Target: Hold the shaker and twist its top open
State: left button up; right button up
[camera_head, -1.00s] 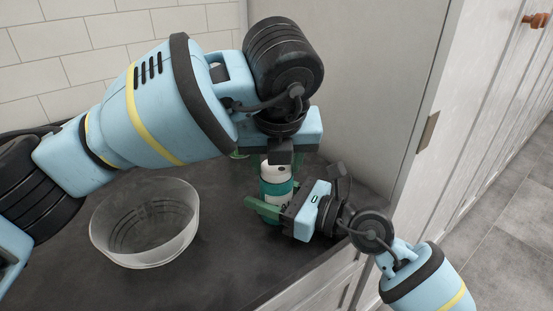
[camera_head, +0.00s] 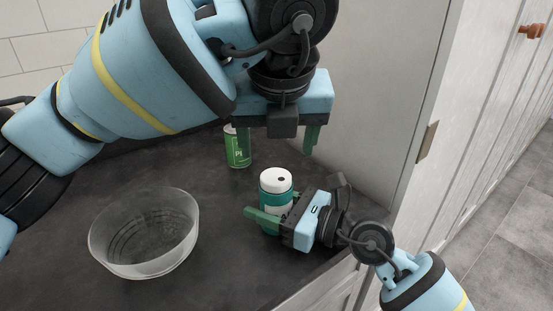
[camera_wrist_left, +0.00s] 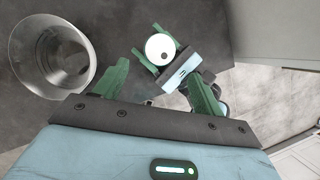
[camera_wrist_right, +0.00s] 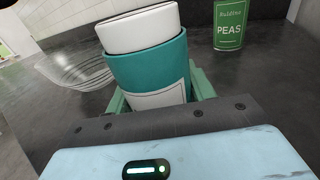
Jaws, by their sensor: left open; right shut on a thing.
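The shaker (camera_head: 270,222) stands upright on the dark counter, teal with a pale label and a white top (camera_head: 276,179) that has a small dark spot. My right gripper (camera_head: 278,212) is shut around its teal body from the right. In the right wrist view the shaker (camera_wrist_right: 150,72) fills the middle between the fingers, with the white top on it. My left gripper (camera_head: 278,142) is open and empty, raised above the shaker and clear of it. In the left wrist view the white top (camera_wrist_left: 160,47) lies below, beyond the open fingers. Whether the top is loosened cannot be told.
A clear glass bowl (camera_head: 144,245) stands on the counter at left. A green can of peas (camera_head: 238,150) stands behind the shaker, partly hidden by my left gripper. A pale cabinet side (camera_head: 370,100) rises at the right. The counter's front edge runs close to my right gripper.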

pick_arm(q)
jog(key=shift+v, duration=2.05)
pick_arm(e)
jog(key=o, duration=1.2)
jog(key=shift+c, duration=0.2)
